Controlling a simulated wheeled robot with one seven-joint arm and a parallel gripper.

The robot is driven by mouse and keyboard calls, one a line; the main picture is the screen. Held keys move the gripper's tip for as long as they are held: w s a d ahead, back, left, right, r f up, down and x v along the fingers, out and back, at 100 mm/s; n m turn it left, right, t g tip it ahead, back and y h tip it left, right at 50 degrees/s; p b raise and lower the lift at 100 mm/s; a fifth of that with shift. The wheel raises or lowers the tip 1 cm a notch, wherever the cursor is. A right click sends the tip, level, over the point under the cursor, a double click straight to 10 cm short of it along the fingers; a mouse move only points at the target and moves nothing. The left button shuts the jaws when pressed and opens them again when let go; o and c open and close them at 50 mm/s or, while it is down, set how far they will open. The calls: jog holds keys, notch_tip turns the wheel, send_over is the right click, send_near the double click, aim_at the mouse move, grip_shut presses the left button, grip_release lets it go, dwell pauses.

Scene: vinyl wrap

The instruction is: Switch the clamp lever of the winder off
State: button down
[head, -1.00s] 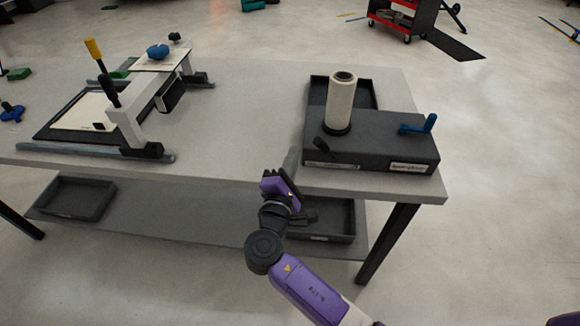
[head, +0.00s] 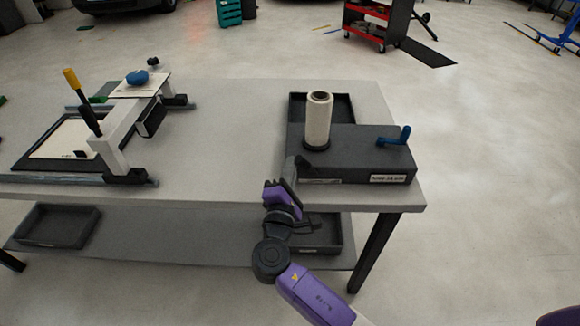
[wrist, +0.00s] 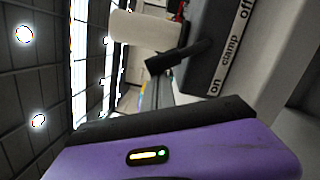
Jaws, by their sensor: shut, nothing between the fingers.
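The winder (head: 345,159) is a dark box near the table's right front corner, with an upright white roll (head: 317,117) on top. Its black clamp lever (head: 304,164) juts from the front left part. The wrist view shows the lever (wrist: 180,57) beside a label reading "on", "clamp", "off" (wrist: 230,50); its free end lies toward the "on" side. My purple gripper (head: 290,187) is shut and empty, at the table's front edge just below and left of the lever. One dark finger (wrist: 165,118) shows in the wrist view, apart from the lever.
A blue crank (head: 395,136) stands on the winder's right. A dark tray (head: 345,106) lies behind it. A press-like frame (head: 115,142) stands on the table's left (head: 215,150), with clear tabletop between. Trays (head: 55,226) sit on the lower shelf.

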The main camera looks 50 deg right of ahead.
jog(key=shift+s+d+r+m+b, duration=0.3)
jog(key=shift+s+r+m, duration=0.1)
jog(key=shift+m, duration=0.4)
jog(key=shift+s+d+r+m+b, duration=0.15)
jog(key=shift+s+d+r+m, duration=0.2)
jog(key=shift+m, duration=0.45)
jog(key=s+d+r+m+y+b, duration=0.1)
jog(key=s+d+m+b, duration=0.3)
jog(key=m, duration=0.5)
jog(key=shift+s+d+m+g+y+b, duration=0.35)
jog(key=shift+s+d, duration=0.25)
jog(key=shift+s, duration=0.8)
jog(key=shift+s+d, duration=0.15)
